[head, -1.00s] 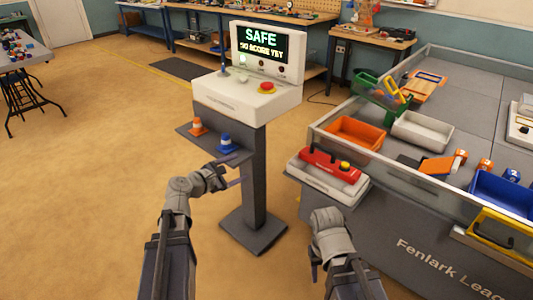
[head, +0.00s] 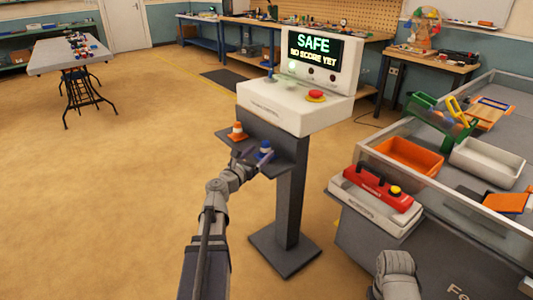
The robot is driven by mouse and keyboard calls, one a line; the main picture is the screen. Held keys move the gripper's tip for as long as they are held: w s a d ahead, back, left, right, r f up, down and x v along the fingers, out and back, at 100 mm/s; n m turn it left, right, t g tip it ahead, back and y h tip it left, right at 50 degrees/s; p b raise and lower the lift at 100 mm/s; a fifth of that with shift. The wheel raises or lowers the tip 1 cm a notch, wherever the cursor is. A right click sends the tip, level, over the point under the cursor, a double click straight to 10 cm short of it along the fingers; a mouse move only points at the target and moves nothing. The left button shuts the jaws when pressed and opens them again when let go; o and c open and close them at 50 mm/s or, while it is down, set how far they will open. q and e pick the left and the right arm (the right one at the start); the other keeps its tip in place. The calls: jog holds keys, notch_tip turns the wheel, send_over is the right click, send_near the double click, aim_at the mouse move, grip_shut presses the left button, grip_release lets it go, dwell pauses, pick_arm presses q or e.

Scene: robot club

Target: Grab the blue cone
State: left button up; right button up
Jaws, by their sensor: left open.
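The blue cone (head: 265,148) with a white band stands on the dark shelf (head: 281,164) of the console's post, near the shelf's front right. My left gripper (head: 256,154) is open at the cone, one finger to its left and the other across its lower front. The fingers partly hide the cone's base, and I cannot tell whether they touch it. Of my right arm only a grey link shows at the lower right; its fingers are out of sight.
An orange cone (head: 238,131) stands on the same shelf, just left of the blue one. The white console (head: 290,107) overhangs the shelf from behind. A white box with a red top (head: 381,189) and the walled field table lie to the right. Open floor lies left.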

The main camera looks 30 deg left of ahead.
aim_at(263, 148)
pick_arm(q)
jog(key=w, duration=0.5)
jog(key=shift+w+a+r, duration=0.1)
jog(key=shift+a+r, duration=0.05)
grip_shut()
dwell(0.4)
